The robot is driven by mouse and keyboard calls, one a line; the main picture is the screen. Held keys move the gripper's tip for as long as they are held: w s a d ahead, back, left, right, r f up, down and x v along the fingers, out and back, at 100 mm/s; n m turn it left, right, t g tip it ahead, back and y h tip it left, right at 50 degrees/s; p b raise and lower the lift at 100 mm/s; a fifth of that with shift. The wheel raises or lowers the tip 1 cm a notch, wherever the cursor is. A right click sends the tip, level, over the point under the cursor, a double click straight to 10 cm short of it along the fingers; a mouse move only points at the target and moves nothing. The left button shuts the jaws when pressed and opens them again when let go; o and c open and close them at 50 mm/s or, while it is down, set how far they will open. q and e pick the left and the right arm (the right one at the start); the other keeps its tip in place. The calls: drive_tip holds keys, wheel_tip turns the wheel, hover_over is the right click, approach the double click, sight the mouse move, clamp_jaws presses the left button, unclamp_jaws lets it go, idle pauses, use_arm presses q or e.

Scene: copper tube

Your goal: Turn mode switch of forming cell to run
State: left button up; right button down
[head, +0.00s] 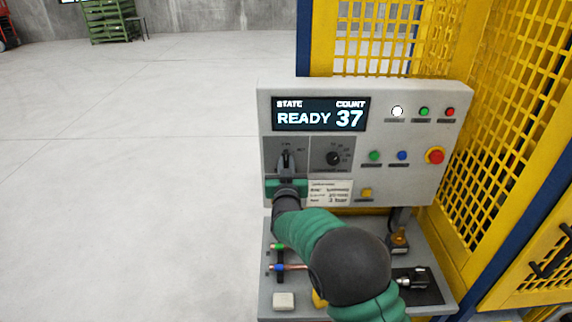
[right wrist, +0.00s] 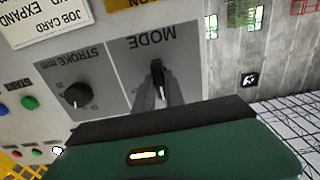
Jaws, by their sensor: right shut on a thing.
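The forming cell's control panel (head: 385,160) stands upright ahead of me, its display (head: 318,114) reading STATE READY and COUNT 37. The black mode switch (right wrist: 157,67) is on a grey plate marked MODE, which appears upside down in the right wrist view. My right gripper (head: 286,166) reaches the switch from below and is shut on its handle; the fingers also show in the right wrist view (right wrist: 160,92). They hide part of the handle. The handle looks roughly upright in the head view, and the small position labels are hard to read. My left gripper is not in view.
The stroke knob (head: 333,158) is just right of the switch. Push buttons (head: 374,156) and a red emergency stop (head: 435,156) are farther right. Below, a shelf holds copper-coloured tubes (head: 292,267). Yellow mesh fencing (head: 500,130) borders the right; open floor lies left.

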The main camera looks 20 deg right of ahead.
drive_tip(key=c, duration=1.6)
unclamp_jaws()
drive_tip(key=shift+f, duration=0.35)
drive_tip(key=shift+o, duration=1)
drive_tip(key=shift+r, duration=0.15)
drive_tip(key=b+v, duration=0.4)
drive_tip(key=v, duration=1.2)
drive_tip(key=shift+s+a+b, duration=0.2)
drive_tip(key=shift+s+b, duration=0.1)
